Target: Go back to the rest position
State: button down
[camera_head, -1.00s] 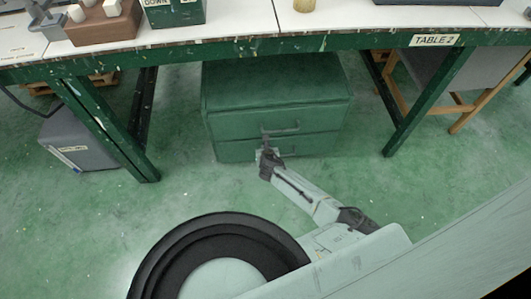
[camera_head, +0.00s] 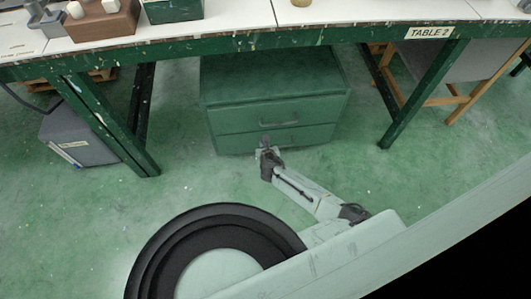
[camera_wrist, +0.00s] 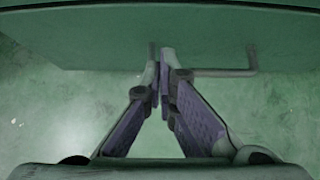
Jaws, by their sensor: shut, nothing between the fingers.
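My gripper (camera_head: 266,147) is low in front of the green drawer cabinet (camera_head: 225,88) under the table, in the head view. In the wrist view my gripper (camera_wrist: 160,60) has its two fingers together at the tips, with nothing held. Beyond the fingertips the cabinet's front (camera_wrist: 100,35) fills the upper part of the wrist view, with a bar handle (camera_wrist: 225,72) close to the right of the fingertips. I cannot tell whether the fingers touch the cabinet. Both drawers look closed.
The table (camera_head: 235,22) with its green frame spans the top. Its legs (camera_head: 128,148) stand on both sides of the cabinet. A grey box (camera_head: 85,142) is on the floor at left. A wooden-legged piece (camera_head: 445,100) stands at right. The green floor (camera_head: 400,180) is clear in front.

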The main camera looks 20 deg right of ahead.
jog(key=p+v, duration=0.1)
jog(key=v, duration=0.9)
jog(key=shift+d, duration=0.1)
